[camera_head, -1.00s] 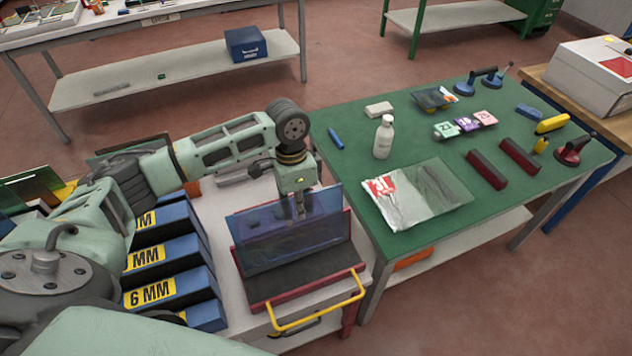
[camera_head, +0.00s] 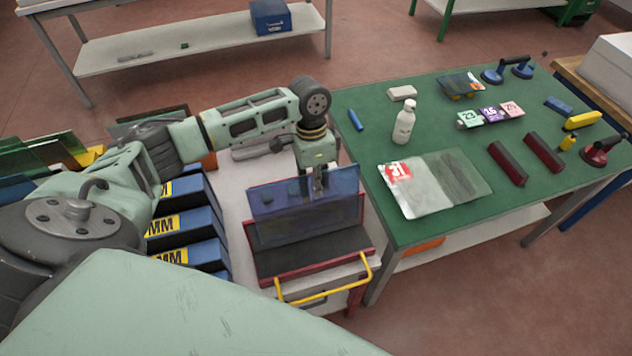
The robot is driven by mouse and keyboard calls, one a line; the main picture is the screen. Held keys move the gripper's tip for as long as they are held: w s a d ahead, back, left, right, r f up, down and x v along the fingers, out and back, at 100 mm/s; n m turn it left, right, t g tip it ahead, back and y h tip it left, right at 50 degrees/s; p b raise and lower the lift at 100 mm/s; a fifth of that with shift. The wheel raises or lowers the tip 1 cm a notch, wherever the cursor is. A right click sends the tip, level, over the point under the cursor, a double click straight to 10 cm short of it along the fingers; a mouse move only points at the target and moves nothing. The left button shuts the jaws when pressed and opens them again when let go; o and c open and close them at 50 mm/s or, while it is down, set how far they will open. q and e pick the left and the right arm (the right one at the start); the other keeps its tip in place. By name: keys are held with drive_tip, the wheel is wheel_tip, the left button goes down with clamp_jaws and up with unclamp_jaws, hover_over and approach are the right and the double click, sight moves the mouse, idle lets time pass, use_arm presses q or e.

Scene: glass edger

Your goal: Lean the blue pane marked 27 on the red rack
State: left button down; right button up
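A see-through blue pane (camera_head: 284,218) stands leaning back slightly at the red rack (camera_head: 290,277), its lower edge over the dark rack bed. Whether that edge rests on the bed is hard to tell. No number 27 can be read on it. My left gripper (camera_head: 318,188) comes down from above at the pane's upper edge, with its fingers closed on the pane right of its middle. The finger ends show dimly through the blue glass. My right gripper is not in view.
A yellow handle (camera_head: 325,299) fronts the rack's stand. Blue blocks labelled MM (camera_head: 190,225) stand to the left. The green table (camera_head: 370,100) at right holds a pane marked 31 (camera_head: 440,188), a white bottle (camera_head: 404,123), numbered tags, dark red bars and suction cups.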

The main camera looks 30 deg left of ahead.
sight(316, 203)
use_arm(q)
drive_tip(key=shift+b+x, duration=0.3)
drive_tip(key=shift+x, duration=0.6)
drive_tip(key=shift+w+a+f+b, duration=0.1)
drive_tip(key=shift+f+b, duration=0.15)
drive_tip(key=shift+f, duration=0.3)
drive_tip(key=shift+w+a+f+b, duration=0.1)
drive_tip(key=shift+f+b, duration=0.1)
drive_tip(key=shift+f, duration=0.75)
drive_tip(key=shift+f+b, duration=0.35)
drive_tip(key=shift+f, duration=0.65)
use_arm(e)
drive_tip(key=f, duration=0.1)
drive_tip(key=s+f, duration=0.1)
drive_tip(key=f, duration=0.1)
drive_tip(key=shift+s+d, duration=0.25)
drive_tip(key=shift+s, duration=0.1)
use_arm(q)
drive_tip(key=shift+f, duration=0.35)
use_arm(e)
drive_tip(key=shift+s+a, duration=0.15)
use_arm(q)
drive_tip(key=c, duration=1.9)
unclamp_jaws()
drive_tip(key=shift+s+d, duration=0.1)
drive_tip(key=shift+o, duration=0.2)
